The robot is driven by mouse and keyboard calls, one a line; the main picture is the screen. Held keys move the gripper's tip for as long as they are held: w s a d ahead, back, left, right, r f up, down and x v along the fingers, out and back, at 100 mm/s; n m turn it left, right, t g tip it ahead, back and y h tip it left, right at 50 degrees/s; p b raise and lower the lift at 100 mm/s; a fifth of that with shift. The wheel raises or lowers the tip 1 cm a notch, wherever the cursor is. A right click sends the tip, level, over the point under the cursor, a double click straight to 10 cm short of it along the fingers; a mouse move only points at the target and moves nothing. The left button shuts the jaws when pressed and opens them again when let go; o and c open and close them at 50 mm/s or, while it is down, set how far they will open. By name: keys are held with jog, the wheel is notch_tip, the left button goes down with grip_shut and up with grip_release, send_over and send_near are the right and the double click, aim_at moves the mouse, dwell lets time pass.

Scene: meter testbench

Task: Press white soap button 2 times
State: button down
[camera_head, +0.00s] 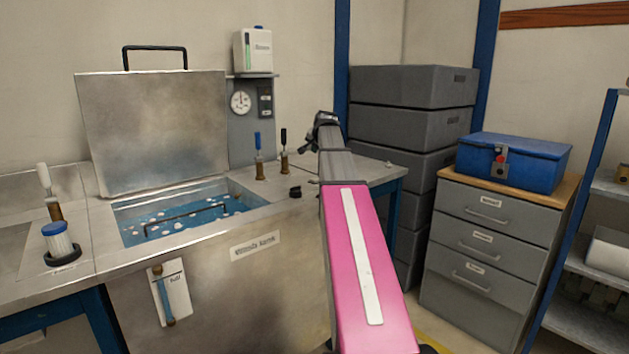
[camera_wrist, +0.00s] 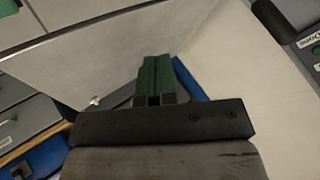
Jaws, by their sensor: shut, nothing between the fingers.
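A white soap dispenser (camera_head: 253,50) with a green strip on its front stands on a small shelf against the back wall. I cannot make out a separate button on it. My gripper (camera_head: 320,126) is at the end of my pink and grey arm, to the right of the dispenser and lower than it, apart from it. In the wrist view my gripper (camera_wrist: 154,98) shows green fingers closed together with nothing between them. The dispenser cannot be surely identified in the wrist view.
A gauge panel (camera_head: 241,103) hangs below the shelf. A steel bath (camera_head: 190,210) with a raised lid (camera_head: 150,130) and upright-handled valves stands left of my arm. Stacked grey crates (camera_head: 412,88) and a drawer cabinet (camera_head: 485,240) with a blue box (camera_head: 515,160) are right.

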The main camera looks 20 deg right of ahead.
aim_at(316, 178)
jog(key=shift+f, duration=0.15)
jog(key=shift+f, duration=4.3)
jog(key=shift+f, duration=0.2)
jog(key=shift+f, duration=0.2)
jog(key=shift+f, duration=0.4)
jog(key=shift+r, duration=0.8)
jog(key=shift+r, duration=0.1)
